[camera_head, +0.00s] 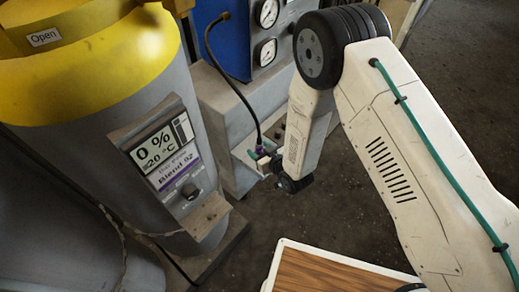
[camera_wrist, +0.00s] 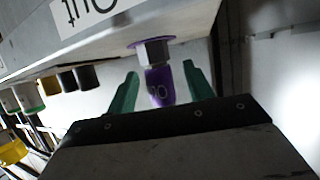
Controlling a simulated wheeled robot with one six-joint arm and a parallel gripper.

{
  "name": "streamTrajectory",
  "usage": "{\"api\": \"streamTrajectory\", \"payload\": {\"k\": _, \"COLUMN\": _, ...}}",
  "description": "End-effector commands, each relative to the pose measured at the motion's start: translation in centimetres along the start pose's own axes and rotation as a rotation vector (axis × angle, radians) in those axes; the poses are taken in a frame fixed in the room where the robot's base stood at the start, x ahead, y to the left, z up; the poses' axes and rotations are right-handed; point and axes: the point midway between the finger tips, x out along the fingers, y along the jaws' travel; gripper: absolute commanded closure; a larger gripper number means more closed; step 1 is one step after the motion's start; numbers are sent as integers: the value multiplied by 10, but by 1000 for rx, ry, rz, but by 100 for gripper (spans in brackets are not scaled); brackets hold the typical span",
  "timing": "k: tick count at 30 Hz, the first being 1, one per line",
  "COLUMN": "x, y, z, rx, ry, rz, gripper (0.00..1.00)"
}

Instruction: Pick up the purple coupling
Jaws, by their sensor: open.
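The purple coupling (camera_wrist: 159,88) shows in the wrist view, below a metal hex nut on the underside of a grey panel marked "Out" (camera_wrist: 100,35). My gripper (camera_wrist: 160,82) has two green fingers, open, one on each side of the coupling. Gaps show between the coupling and both fingers. The lower end of the coupling is hidden behind my gripper's dark body. In the head view my gripper (camera_head: 262,158) is small, near the grey cabinet's lower front, with a bit of purple at it.
Several other couplings, including a green one (camera_wrist: 28,97) and a yellow one (camera_wrist: 12,151), are at the left in the wrist view. In the head view a grey tank with a yellow top (camera_head: 95,75) stands left, and a blue gauge panel (camera_head: 232,45) behind. A wood-topped surface (camera_head: 330,272) is in front.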

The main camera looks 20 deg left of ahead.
Motion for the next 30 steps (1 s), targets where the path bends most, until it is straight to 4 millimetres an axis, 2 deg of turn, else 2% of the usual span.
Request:
{"api": "streamTrajectory", "payload": {"k": 8, "x": 6, "y": 0, "z": 0, "rx": 0, "ry": -1, "rz": 0, "gripper": 48}}
{"api": "streamTrajectory", "payload": {"k": 9, "x": 6, "y": 0, "z": 0, "rx": 0, "ry": -1, "rz": 0, "gripper": 51}}
{"api": "streamTrajectory", "payload": {"k": 14, "x": 6, "y": 0, "z": 0, "rx": 0, "ry": -1, "rz": 0, "gripper": 95}}
{"api": "streamTrajectory", "payload": {"k": 15, "x": 6, "y": 0, "z": 0, "rx": 0, "ry": -1, "rz": 0, "gripper": 100}}
{"api": "streamTrajectory", "payload": {"k": 25, "x": 5, "y": 0, "z": -3, "rx": 0, "ry": 0, "rz": 0, "gripper": 100}}
{"api": "streamTrajectory", "payload": {"k": 30, "x": 0, "y": 0, "z": -14, "rx": 0, "ry": 2, "rz": 0, "gripper": 100}}
